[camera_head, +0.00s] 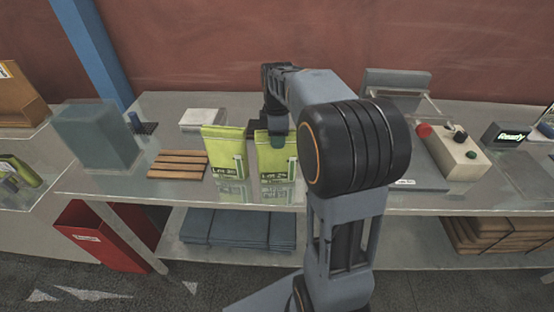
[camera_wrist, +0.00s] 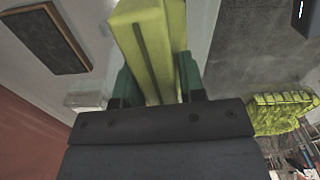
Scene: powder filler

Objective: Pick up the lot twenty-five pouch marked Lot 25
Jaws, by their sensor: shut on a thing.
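Two yellow-green pouches stand side by side on the grey bench in the head view. The right pouch (camera_head: 279,175) has a small printed mark that seems to read Lot 25. The left pouch (camera_head: 225,152) carries a different mark, perhaps Lot 30. My gripper (camera_head: 278,138) is at the top of the right pouch, coming from behind it. In the wrist view, the green fingers of my gripper (camera_wrist: 157,88) are shut on the held pouch (camera_wrist: 148,35), one on each side. My arm hides the bench right of the held pouch.
A wooden slatted rack (camera_head: 178,164), a grey-blue box (camera_head: 95,138) and a white block (camera_head: 202,118) are at the left. A beige control box with knobs (camera_head: 455,155) and a Ready display (camera_head: 508,137) are at the right. A red bin (camera_head: 98,236) is below.

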